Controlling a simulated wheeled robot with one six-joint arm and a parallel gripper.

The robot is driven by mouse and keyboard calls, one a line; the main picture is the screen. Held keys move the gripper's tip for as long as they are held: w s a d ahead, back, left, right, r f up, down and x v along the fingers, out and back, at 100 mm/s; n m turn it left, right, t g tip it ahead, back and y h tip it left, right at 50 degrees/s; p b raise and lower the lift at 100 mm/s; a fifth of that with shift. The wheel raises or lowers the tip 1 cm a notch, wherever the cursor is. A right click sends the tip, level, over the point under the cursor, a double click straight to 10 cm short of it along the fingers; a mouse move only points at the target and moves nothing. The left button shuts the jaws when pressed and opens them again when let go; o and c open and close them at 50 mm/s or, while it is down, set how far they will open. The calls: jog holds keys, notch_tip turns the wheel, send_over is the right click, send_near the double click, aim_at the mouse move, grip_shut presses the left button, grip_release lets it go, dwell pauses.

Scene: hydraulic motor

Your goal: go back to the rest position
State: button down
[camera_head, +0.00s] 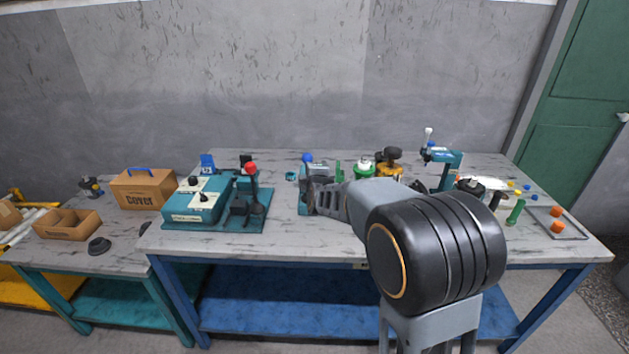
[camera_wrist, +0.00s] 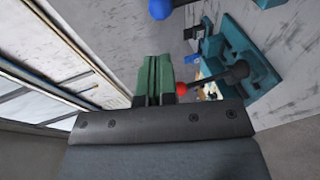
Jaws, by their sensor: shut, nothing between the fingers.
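My gripper (camera_wrist: 156,62) shows in the wrist view as two green fingers pressed together, with nothing between them. In the head view my arm reaches from the lower right over the main table (camera_head: 285,247), and its dark end is near the table's middle. The fingers cannot be made out clearly there. In the wrist view a red-knobbed lever (camera_wrist: 235,72) of a teal fixture is just right of the fingers. I cannot tell how far apart they are in depth.
A teal press with a red knob (camera_head: 251,167) stands on the table's left half. A cardboard box (camera_head: 144,189) and an open tray (camera_head: 67,224) are on the left side table. Behind and right of my arm stand a teal stand (camera_head: 447,165) and an orange-block tray (camera_head: 566,229).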

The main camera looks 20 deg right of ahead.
jog(key=s+a+f+m+g+y, duration=0.2)
jog(key=s+a+f+m+g, duration=0.1)
jog(key=s+f+m+g, duration=0.65)
jog(key=s+d+r+m+g+p, duration=0.1)
jog(key=s+r+m, duration=0.2)
jog(key=s, duration=0.8)
jog(key=s+d+r+m+g+p, duration=0.1)
jog(key=s+r+m+p, duration=0.1)
jog(key=s, duration=0.9)
jog(key=shift+s+r+m+h, duration=0.15)
jog(key=shift+r+m+h, duration=0.15)
jog(key=shift+r+m, duration=0.5)
